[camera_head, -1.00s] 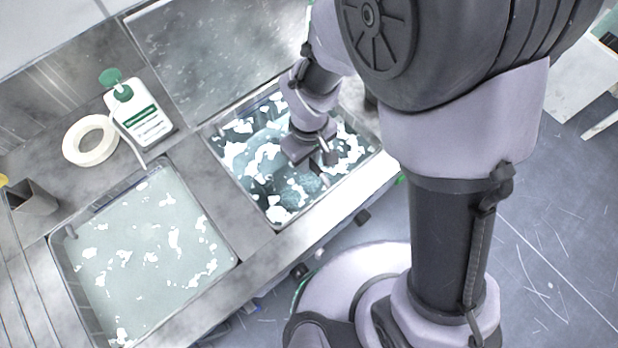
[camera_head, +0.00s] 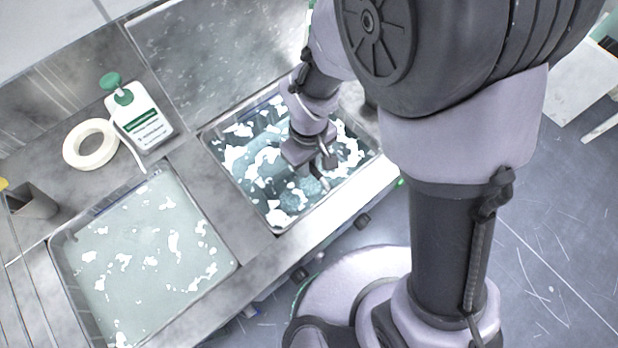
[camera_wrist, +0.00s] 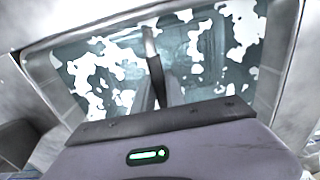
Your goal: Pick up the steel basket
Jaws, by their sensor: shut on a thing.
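My gripper (camera_head: 326,172) reaches down into the right-hand basin (camera_head: 247,206), which holds water with patches of white foam. It is shut on a narrow dark upright bar (camera_wrist: 153,62), seen between the fingers in the wrist view. The bar appears to be the handle of the steel basket. The basket's body is hard to make out through the water, the foam and my gripper. Rounded blue textured shapes (camera_head: 290,201) show just below and left of the gripper in the head view. I cannot tell whether they lie in the basket.
A second basin (camera_head: 140,255) with cloudy pale water and foam lies to the left. A white bottle with a green top (camera_head: 140,118), a white tape ring (camera_head: 90,144) and a grey open holder (camera_head: 33,201) stand on the steel counter. The basin's walls surround my gripper.

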